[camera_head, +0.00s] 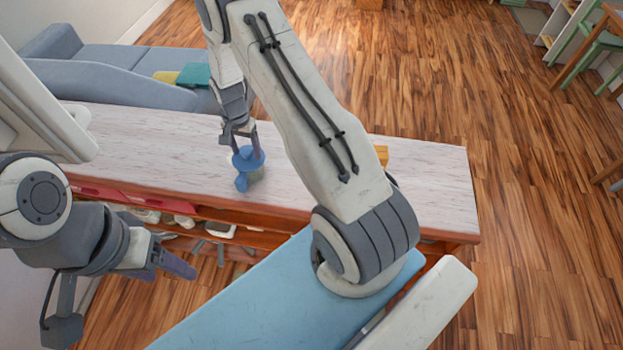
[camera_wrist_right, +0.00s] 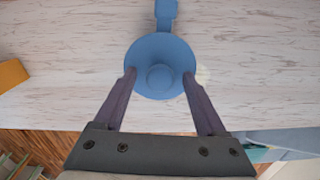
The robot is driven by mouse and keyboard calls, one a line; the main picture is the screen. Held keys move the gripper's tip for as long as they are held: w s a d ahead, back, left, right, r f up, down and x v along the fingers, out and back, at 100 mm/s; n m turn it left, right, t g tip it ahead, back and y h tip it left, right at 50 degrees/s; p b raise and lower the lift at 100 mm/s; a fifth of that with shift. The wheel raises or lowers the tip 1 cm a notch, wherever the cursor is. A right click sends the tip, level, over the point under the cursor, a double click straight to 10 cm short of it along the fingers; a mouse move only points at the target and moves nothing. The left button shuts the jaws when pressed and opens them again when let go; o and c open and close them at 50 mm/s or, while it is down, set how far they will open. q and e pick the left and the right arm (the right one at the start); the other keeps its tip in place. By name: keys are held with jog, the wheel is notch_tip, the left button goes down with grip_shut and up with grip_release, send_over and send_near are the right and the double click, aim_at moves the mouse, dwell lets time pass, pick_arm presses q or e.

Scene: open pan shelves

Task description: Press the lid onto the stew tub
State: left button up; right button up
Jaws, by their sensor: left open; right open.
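The blue round lid (camera_head: 247,157) is over the counter, with a raised knob in its middle in the right wrist view (camera_wrist_right: 160,78). A blue tab or handle (camera_wrist_right: 166,15) reaches out from its edge. A pale tub (camera_head: 257,174) shows partly under the lid; the lid hides most of it, and I cannot tell whether the lid is seated. My right gripper (camera_wrist_right: 160,73) is open, its fingers on either side of the knob, over the lid; I cannot tell whether they touch it. My left gripper (camera_head: 174,268) is open and empty, in front of the counter.
The pale counter (camera_head: 420,190) is mostly clear around the lid. An orange-yellow block (camera_head: 381,155) stands on it to the right, partly behind my arm. Open shelves under the counter hold red items (camera_head: 100,193) and pale dishes. A sofa (camera_head: 110,62) stands behind.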

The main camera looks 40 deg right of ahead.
jog(key=shift+r, duration=0.15)
jog(key=shift+r+p, duration=2.9)
jog(key=shift+r, duration=1)
notch_tip(320, 180, up, 10)
jog(key=b, duration=0.2)
jog(key=shift+r+b, duration=0.2)
jog(key=shift+b, duration=0.15)
jog(key=s+a+r+n, duration=0.5)
jog(key=s+a, duration=0.1)
jog(key=a, duration=0.4)
jog(key=s+a+r+n, duration=0.1)
jog(key=s+n, duration=0.3)
jog(key=s, duration=0.4)
jog(key=s+a+r+n, duration=0.1)
jog(key=s+a+n, duration=0.3)
jog(key=s, duration=0.4)
jog(key=s+a+r+n+y, duration=0.1)
jog(key=s+a+r+n, duration=0.1)
jog(key=s+n, duration=0.3)
jog(key=s+a, duration=0.1)
jog(key=s, duration=0.2)
jog(key=shift+s+a, duration=0.15)
jog(key=shift+s, duration=0.1)
jog(key=shift+r, duration=0.1)
